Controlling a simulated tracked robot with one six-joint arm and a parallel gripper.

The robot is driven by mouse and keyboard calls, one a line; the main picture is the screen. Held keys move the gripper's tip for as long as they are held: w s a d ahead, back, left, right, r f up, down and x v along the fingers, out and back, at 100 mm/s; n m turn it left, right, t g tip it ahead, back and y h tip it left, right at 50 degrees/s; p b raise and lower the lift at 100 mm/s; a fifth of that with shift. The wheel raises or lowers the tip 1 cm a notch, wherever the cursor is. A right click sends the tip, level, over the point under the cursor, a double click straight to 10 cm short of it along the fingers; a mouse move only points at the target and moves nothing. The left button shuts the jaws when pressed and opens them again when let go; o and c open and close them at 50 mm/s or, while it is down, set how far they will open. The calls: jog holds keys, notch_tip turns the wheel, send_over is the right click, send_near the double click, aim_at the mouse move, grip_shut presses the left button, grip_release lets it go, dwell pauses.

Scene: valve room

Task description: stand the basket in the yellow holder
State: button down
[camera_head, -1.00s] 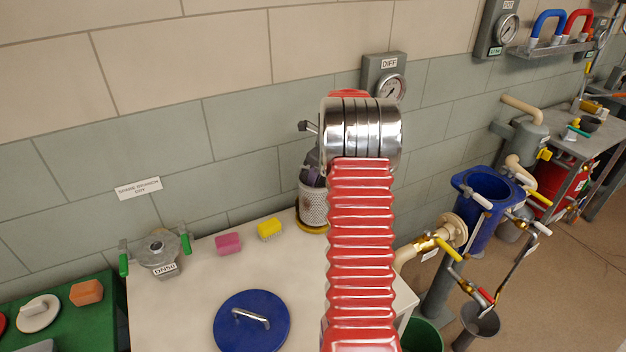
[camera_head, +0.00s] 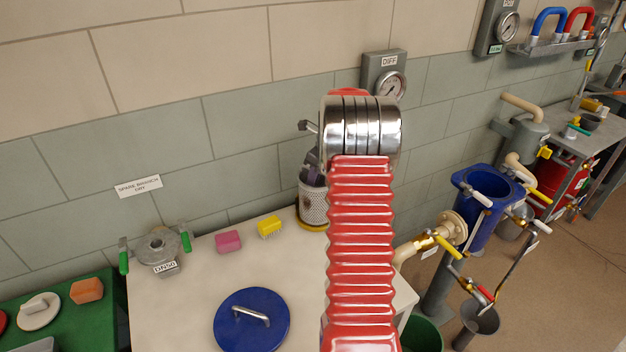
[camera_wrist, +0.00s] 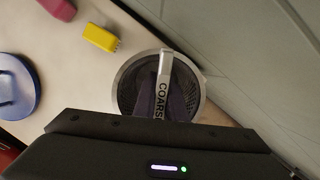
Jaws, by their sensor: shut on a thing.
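The basket (camera_head: 313,203) is a light perforated mesh cylinder, upright at the back right of the white bench, partly hidden by my arm in the head view. In the wrist view the basket (camera_wrist: 125,92) shows from above, with a pale handle bar marked "COARS". The yellow holder (camera_head: 308,227) shows as a low yellow rim at the foot of the basket. The basket appears to be in or just above it; I cannot tell whether it is fully seated. My gripper (camera_head: 312,168) is shut on the basket's handle, its fingers (camera_wrist: 162,103) dark over the basket's top.
A yellow brush (camera_head: 270,228), a pink sponge (camera_head: 228,242) and a blue lid (camera_head: 252,320) lie on the white bench (camera_head: 185,310). A grey DN50 fitting (camera_head: 160,252) stands at its left. The tiled wall is close behind the basket.

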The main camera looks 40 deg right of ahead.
jog(key=shift+f, duration=0.25)
dwell(0.5)
dwell(0.3)
jog(key=c, duration=1.7)
grip_release()
jog(key=shift+o, duration=0.2)
jog(key=shift+f, duration=0.1)
jog(key=o, duration=0.3)
jog(key=shift+r, duration=3.55)
